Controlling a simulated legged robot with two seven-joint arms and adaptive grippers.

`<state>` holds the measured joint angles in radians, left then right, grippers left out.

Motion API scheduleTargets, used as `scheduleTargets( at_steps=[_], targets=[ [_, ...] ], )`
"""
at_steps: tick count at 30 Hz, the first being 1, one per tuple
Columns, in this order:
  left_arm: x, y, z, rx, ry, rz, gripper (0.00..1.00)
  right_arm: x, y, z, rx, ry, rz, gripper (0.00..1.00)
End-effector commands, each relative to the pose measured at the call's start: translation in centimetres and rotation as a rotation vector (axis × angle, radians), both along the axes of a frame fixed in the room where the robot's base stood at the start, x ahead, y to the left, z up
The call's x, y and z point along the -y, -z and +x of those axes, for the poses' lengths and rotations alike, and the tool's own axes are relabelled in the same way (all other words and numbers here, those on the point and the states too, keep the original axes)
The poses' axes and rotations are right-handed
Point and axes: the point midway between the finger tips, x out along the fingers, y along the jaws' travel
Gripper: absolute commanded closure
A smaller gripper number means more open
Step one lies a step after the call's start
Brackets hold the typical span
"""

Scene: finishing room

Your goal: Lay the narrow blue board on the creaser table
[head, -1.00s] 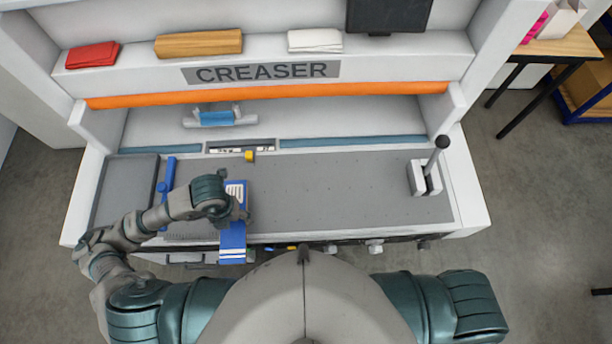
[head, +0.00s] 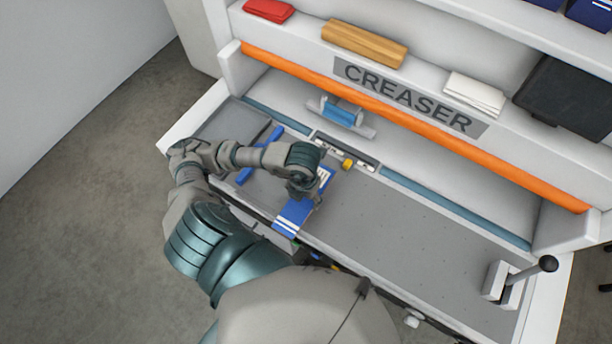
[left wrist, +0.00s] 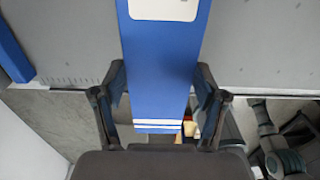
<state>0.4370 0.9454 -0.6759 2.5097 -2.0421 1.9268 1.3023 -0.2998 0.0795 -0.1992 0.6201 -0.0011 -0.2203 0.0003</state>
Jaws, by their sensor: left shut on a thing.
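The narrow blue board (head: 292,216) has white stripes at its near end and a white label towards its far end. My left gripper (head: 306,193) is shut on it, and in the left wrist view its fingers (left wrist: 162,98) sit on either side of the board (left wrist: 163,62). The board lies across the front edge of the grey creaser table (head: 390,230), its striped end sticking out past the edge. I cannot tell if it touches the surface. Part of the board is hidden under my gripper.
A blue bar (head: 260,154) lies left of my gripper. A black-knobbed lever (head: 520,277) stands at the right end. The tabletop between is clear.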

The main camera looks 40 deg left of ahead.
Motion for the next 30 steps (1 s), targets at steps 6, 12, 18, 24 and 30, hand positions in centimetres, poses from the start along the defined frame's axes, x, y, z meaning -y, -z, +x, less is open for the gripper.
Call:
scheduleTargets(
  at_steps=[6, 12, 18, 24, 30],
  targets=[
    [-4.1, 0.2, 4.8, -0.001, -0.008, 0.003, 0.69, 0.0, 0.0, 0.0, 0.0, 0.001, 0.001, 0.6],
    [-6.3, 0.6, 7.7, 0.0, -0.003, 0.001, 0.69, -0.1, -0.5, 0.1, 0.001, 0.001, 0.001, 0.6],
    [-6.6, 1.6, 8.1, -0.003, 0.001, 0.001, 0.69, -0.1, -0.6, 0.1, 0.002, 0.001, 0.001, 0.6],
    [-6.7, 4.2, 8.1, -0.002, 0.001, 0.001, 0.69, -0.1, -1.0, 0.1, 0.002, 0.001, 0.001, 0.6],
    [-6.7, 4.4, 8.1, 0.001, 0.001, 0.0, 0.69, -0.1, -1.0, 0.1, 0.002, 0.0, 0.001, 0.6]
  ],
)
